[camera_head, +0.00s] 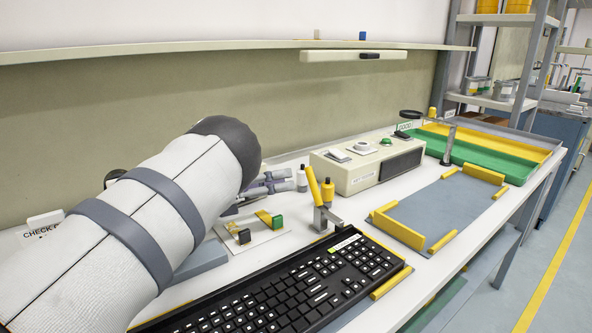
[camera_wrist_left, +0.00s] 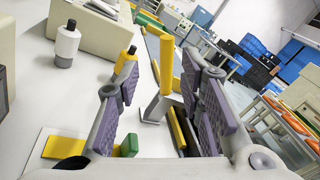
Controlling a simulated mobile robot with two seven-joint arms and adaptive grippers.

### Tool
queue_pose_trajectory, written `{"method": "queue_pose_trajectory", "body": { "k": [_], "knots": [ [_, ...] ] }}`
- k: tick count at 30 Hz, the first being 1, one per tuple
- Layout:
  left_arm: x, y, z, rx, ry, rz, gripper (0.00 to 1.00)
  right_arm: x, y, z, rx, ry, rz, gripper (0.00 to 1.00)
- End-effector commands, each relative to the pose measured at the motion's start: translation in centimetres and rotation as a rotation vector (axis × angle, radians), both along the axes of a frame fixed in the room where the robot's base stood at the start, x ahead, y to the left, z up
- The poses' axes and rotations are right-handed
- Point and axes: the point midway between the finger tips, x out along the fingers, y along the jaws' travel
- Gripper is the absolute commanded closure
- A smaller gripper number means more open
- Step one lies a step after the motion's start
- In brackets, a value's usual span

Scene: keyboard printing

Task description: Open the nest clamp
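The nest clamp (camera_head: 323,216) stands at the back edge of the black keyboard (camera_head: 300,285), with its yellow handle (camera_head: 314,186) raised and slightly tilted. In the left wrist view, the yellow handle (camera_wrist_left: 166,66) appears between my fingers, above its grey metal body (camera_wrist_left: 158,108). My left gripper (camera_head: 284,180) is to the left of the clamp in the head view, mostly hidden behind my arm. The left wrist view shows my left gripper (camera_wrist_left: 162,80) open and empty, with purple pads apart. The handle looks beyond the fingertips, not touched. My right gripper is out of view.
Two small bottles, one white-bodied (camera_head: 302,180) and one yellow (camera_head: 328,190), stand behind the clamp. A small plate with a green-and-yellow fixture (camera_head: 272,220) lies left of it. A beige control box (camera_head: 370,165) stands behind. A grey mat (camera_head: 440,205) with yellow guides lies right.

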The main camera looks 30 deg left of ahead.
Motion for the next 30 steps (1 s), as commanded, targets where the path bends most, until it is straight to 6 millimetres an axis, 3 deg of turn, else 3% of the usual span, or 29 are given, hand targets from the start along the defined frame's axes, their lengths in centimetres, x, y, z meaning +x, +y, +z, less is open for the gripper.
{"method": "queue_pose_trajectory", "body": {
  "k": [12,22,27,30],
  "knots": [
    [5.5,-4.0,-0.1,-0.001,0.0,-0.003,0.65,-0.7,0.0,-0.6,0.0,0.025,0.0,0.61],
    [6.1,-4.4,0.1,-0.001,-0.002,0.0,0.65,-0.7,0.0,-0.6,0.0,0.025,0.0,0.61],
    [6.1,-4.4,0.1,-0.001,-0.002,0.0,1.0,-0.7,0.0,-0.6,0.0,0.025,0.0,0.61],
    [6.1,-4.4,0.1,-0.001,-0.001,0.0,1.0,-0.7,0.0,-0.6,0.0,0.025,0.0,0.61]
  ]
}}
